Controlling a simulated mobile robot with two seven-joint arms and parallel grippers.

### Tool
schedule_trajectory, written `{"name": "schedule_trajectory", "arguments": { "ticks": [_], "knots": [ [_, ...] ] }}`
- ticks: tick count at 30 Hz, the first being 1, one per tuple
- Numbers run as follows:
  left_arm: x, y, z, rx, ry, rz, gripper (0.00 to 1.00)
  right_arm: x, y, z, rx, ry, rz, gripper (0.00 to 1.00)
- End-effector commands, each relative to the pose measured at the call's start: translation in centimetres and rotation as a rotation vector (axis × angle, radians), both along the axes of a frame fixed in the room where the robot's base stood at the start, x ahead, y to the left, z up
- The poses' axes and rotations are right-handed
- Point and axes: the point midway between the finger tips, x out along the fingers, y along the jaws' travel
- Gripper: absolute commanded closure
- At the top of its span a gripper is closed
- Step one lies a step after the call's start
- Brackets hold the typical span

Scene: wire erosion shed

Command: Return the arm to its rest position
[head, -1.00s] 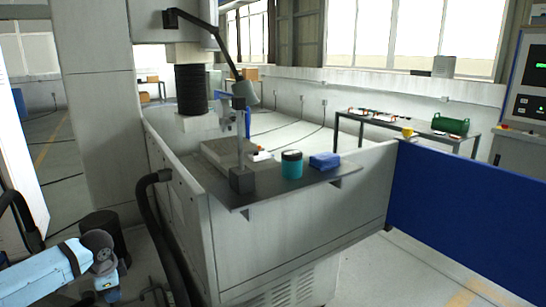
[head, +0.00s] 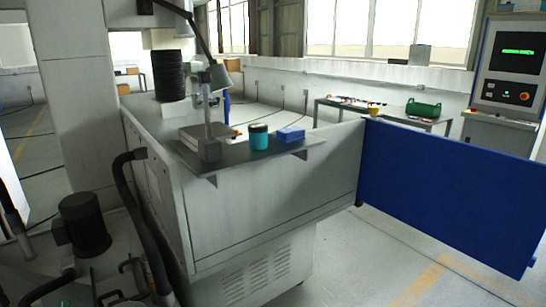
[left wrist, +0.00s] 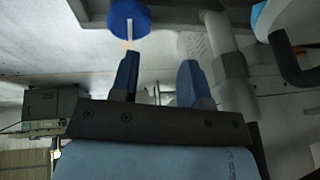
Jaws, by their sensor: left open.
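My left gripper (left wrist: 158,68) shows in the left wrist view. Its two blue-grey fingers are apart, and nothing is held between them. A round blue object with a pale slot (left wrist: 129,18) lies beyond the left fingertip; I cannot tell what it is. In the head view neither gripper can be made out. My right gripper is in no view.
A machine tank (head: 250,205) fills the middle, with a teal jar (head: 258,138) and a blue box (head: 290,134) on its dark shelf (head: 235,153). A black motor (head: 82,224) and hose (head: 128,190) stand left. A blue panel (head: 450,190) borders the right; floor before it is clear.

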Motion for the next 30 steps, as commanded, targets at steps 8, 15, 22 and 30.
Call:
{"name": "schedule_trajectory", "arguments": {
  "ticks": [8,15,22,30],
  "knots": [
    [-9.1,-11.1,-6.5,-0.312,-0.170,0.148,0.58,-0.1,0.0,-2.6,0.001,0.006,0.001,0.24],
    [-15.2,-13.7,-7.4,-0.472,-0.297,0.342,0.58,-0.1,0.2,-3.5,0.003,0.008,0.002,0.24],
    [-19.2,-13.4,-7.4,-0.529,-0.382,0.488,0.58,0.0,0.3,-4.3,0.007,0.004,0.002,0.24],
    [-20.2,-12.7,-2.8,-0.527,-0.411,0.519,0.58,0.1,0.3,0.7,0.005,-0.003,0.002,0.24]
  ]
}}
